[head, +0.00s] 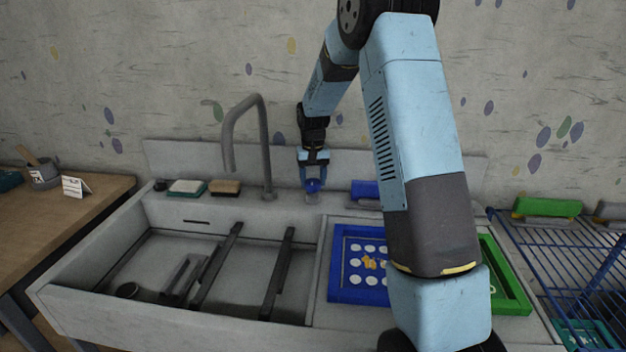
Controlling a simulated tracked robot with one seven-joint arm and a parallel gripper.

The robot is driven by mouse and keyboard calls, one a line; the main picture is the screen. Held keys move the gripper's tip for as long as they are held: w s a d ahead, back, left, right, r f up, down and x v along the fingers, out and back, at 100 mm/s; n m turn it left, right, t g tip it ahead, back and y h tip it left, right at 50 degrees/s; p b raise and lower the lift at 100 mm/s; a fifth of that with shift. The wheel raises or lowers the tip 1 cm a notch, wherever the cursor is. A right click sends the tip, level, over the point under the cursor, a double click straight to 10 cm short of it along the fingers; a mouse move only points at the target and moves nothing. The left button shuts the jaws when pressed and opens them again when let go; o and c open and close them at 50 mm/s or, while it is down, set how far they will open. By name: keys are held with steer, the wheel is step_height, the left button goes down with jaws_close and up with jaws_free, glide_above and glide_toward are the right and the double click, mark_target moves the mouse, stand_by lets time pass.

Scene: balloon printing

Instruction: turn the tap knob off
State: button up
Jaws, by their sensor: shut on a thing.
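The grey tap (264,150) stands at the back of the sink (165,255), its curved spout hanging over the basin. The tap knob (312,197) is a small pale piece on the back ledge, to the right of the tap's base. My gripper (313,187) points down at the knob and is shut on it. The blue fingers cover the upper part of the knob. I cannot tell how far the knob is turned, and no water shows under the spout.
A blue framed screen (337,288) lies on the right drainboard, with a green frame (510,280) beside it, partly behind my arm. A sponge (188,187) and a brush (225,187) sit on the back ledge. A blue wire rack (570,262) stands at the right.

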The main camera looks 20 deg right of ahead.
mark_target(313, 181)
steer(key=shift+w+r+m, duration=0.1)
steer(key=shift+w+m, duration=0.05)
steer(key=shift+m, duration=0.15)
steer(key=o, duration=1)
steer(key=shift+o, duration=0.2)
step_height(313, 181, up, 14)
steer(key=shift+f, duration=0.25)
